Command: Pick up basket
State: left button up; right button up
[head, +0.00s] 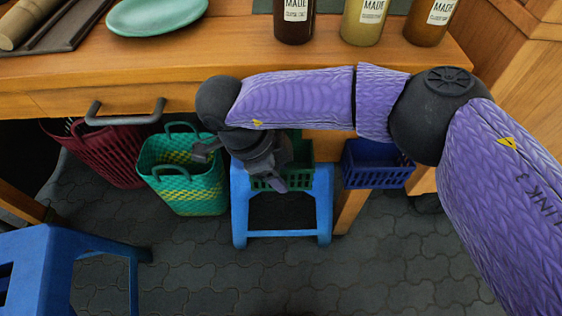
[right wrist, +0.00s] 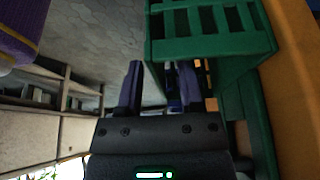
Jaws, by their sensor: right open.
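A dark green slatted basket (head: 300,152) sits on a blue stool (head: 240,205) under the table, partly hidden by my right gripper (head: 240,168). In the right wrist view the green basket (right wrist: 212,47) fills the upper right, very close to the fingers. My right gripper is open (right wrist: 160,88), with its two purple fingers apart and no object seen held between them. I cannot tell whether a finger touches the basket. A green-and-yellow woven basket (head: 187,185) with handles stands left of the stool. A maroon basket (head: 105,155) and a blue basket (head: 378,168) flank them. My left gripper is not in view.
The wooden table (head: 225,40) runs above the baskets, with a drawer handle (head: 125,118) sticking out. A green plate (head: 155,14) and several bottles (head: 365,20) stand on it. Another blue stool (head: 65,250) is at lower left. The paved floor in front is clear.

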jog(key=shift+d+f, duration=0.15)
jog(key=shift+f, duration=0.45)
jog(key=shift+r, duration=0.15)
grip_shut()
dwell(0.4)
dwell(0.4)
